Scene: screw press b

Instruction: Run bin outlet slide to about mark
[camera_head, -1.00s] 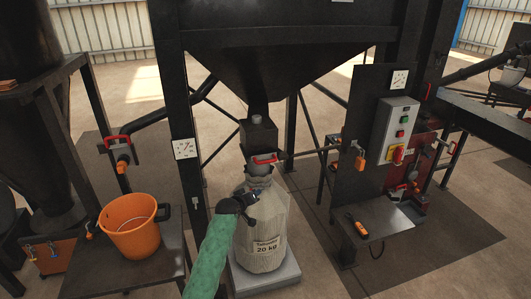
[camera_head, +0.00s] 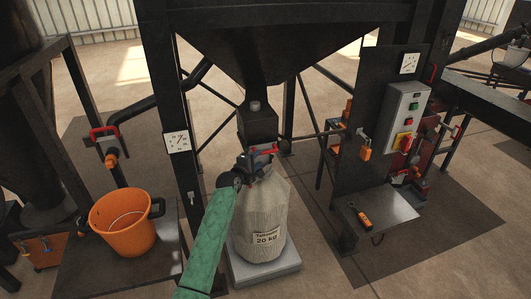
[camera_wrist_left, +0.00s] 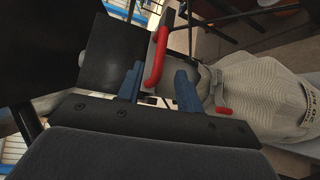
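The black bin outlet (camera_head: 257,124) hangs under the dark hopper, above a filled bag. The red handle of its slide (camera_head: 263,152) is at the outlet's lower end; it also shows in the left wrist view as a red bar (camera_wrist_left: 157,58). My left gripper (camera_head: 258,162) is at this handle, its green-sleeved arm coming from below. In the left wrist view its two blue fingers (camera_wrist_left: 159,86) stand apart, with the lower end of the red handle just beyond and between their tips. Contact cannot be told. The slide's mark is not legible. My right gripper is not in view.
The bag (camera_head: 262,215) marked 20 kg stands on a pale platform (camera_head: 283,267) under the outlet. A black post with a dial (camera_head: 177,141) is left of it. An orange bucket (camera_head: 124,224) stands farther left. A control box (camera_head: 404,117) and shelf (camera_head: 378,209) are at right.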

